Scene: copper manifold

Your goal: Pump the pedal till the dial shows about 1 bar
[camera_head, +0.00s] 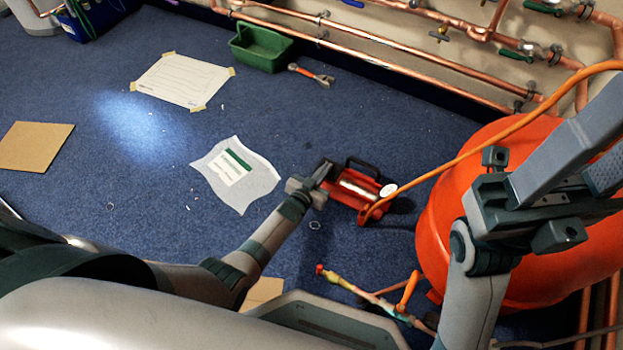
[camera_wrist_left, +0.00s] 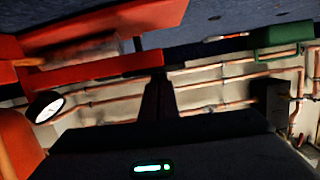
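A red foot pump (camera_head: 352,190) with a metal cylinder lies on the blue carpet, and its white dial (camera_head: 388,190) faces up at its right end. The dial also shows at the left of the left wrist view (camera_wrist_left: 45,107); its reading is too small to make out. My left gripper (camera_head: 318,180) is at the pump's left end. In the left wrist view its dark fingers (camera_wrist_left: 158,98) are close together, by the end of a red pump bar (camera_wrist_left: 90,70). Whether they touch it is unclear. My right gripper (camera_head: 520,205) is in front of the orange tank, away from the pump.
An orange hose (camera_head: 470,148) runs from the pump over the large orange tank (camera_head: 450,190). A pipe piece with a red knob (camera_head: 345,283) lies in front. A white sheet (camera_head: 237,175) lies left of the pump. A green bin (camera_head: 260,48) stands near wall-mounted copper pipes (camera_head: 400,63).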

